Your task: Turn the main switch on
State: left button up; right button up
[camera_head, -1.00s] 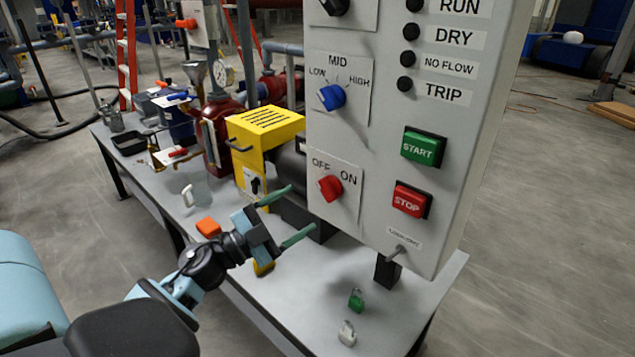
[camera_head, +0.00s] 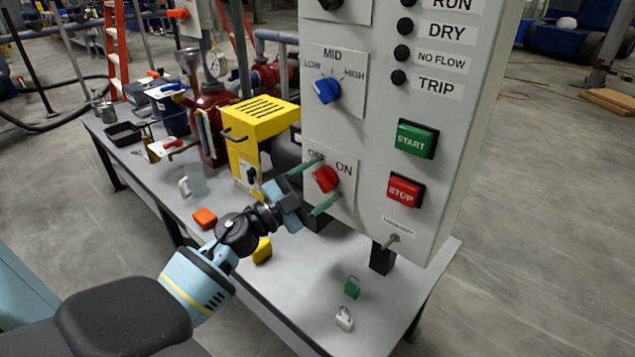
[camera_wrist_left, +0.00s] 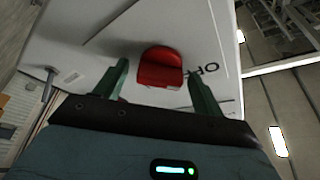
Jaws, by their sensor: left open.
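The main switch is a red knob (camera_head: 326,179) on a light plate marked OFF and ON, low on the left of the grey control panel (camera_head: 440,130). My left gripper (camera_head: 320,183) is open at the panel, one green finger above left of the knob and one below it. In the left wrist view the red knob (camera_wrist_left: 160,67) lies between and just beyond the two spread fingers of my left gripper (camera_wrist_left: 160,85). I cannot tell whether a finger touches it. The upper finger partly covers the OFF label. My right gripper is not in view.
A blue selector knob (camera_head: 326,90) sits above the switch. Green START (camera_head: 415,139) and red STOP (camera_head: 404,190) buttons are to its right. A yellow box (camera_head: 262,125) stands left of the panel. Green (camera_head: 352,288) and white (camera_head: 344,319) padlocks lie on the table below.

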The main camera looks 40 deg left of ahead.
pick_arm(q)
jog(key=c, duration=1)
jog(key=shift+o, duration=0.2)
